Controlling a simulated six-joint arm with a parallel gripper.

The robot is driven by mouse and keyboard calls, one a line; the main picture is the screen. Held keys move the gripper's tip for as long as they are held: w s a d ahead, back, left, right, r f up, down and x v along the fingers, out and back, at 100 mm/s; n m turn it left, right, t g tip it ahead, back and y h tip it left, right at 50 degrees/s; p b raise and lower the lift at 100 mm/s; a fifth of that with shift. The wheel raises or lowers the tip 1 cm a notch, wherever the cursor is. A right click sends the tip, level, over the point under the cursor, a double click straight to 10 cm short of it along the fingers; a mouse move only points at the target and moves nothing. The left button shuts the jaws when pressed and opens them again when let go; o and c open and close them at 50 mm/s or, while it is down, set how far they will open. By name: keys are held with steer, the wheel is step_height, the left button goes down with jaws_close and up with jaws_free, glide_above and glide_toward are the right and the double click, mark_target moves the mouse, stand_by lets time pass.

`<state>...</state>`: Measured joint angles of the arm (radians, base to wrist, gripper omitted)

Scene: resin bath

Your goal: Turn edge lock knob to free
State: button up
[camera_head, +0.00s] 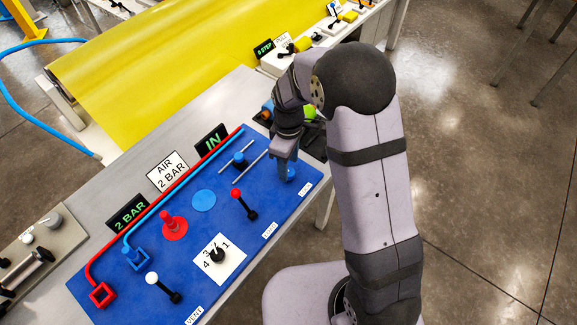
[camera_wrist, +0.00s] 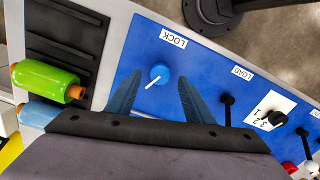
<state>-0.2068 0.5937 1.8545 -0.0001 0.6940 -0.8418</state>
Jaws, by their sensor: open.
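The lock knob is a round blue knob (camera_wrist: 159,71) with a white pointer, on the blue panel below the LOCK label (camera_wrist: 173,38). In the wrist view its pointer slants down and to the left. My gripper (camera_wrist: 160,78) is open, with one finger on each side of the knob in that view. I cannot tell whether the fingers touch it. In the head view my gripper (camera_head: 287,160) points down at the panel's right end, and the knob (camera_head: 291,174) shows partly beside the fingers.
The blue panel (camera_head: 130,208) carries a red lever (camera_head: 245,204), a white-knobbed lever (camera_head: 161,287), a numbered dial (camera_head: 218,255) and red and blue pipes. A green roller (camera_wrist: 45,80) and a blue roller (camera_wrist: 40,113) lie beside the panel. A yellow sheet (camera_head: 170,60) spans behind.

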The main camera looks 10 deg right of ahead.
steer(key=shift+f, duration=1.4)
steer(key=c, duration=1.1)
steer(key=shift+o, duration=0.2)
